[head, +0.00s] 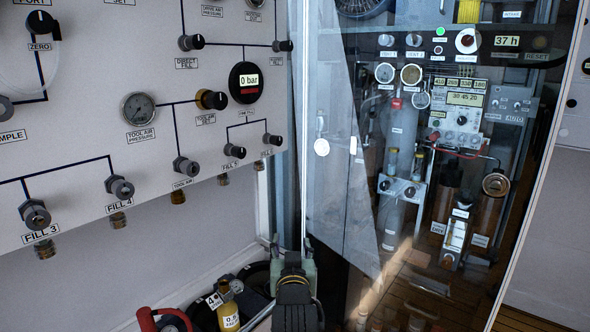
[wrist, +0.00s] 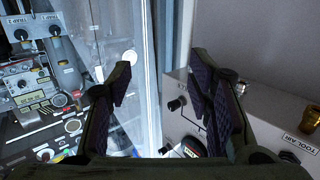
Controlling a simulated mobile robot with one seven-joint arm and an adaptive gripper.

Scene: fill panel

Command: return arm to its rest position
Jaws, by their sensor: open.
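My gripper (wrist: 163,95) shows in the wrist view with its two dark padded fingers spread apart and nothing between them. Behind the gap stand the edge of the glass door and the side of the fill panel. In the head view my arm's end (head: 293,285) shows at the bottom centre, in front of the lower door edge; its fingertips cannot be made out there. The white fill panel (head: 80,85) with its knobs and gauges fills the left of the head view. My gripper looks clear of the panel and the door.
A glass door (head: 335,200) stands in front of an equipment cabinet (head: 450,100) with gauges and displays. Below the panel at the lower left are a yellow cylinder (head: 228,311), a red curved handle or hose (head: 147,319) and dark round objects. Wooden flooring (head: 400,300) shows at the lower right.

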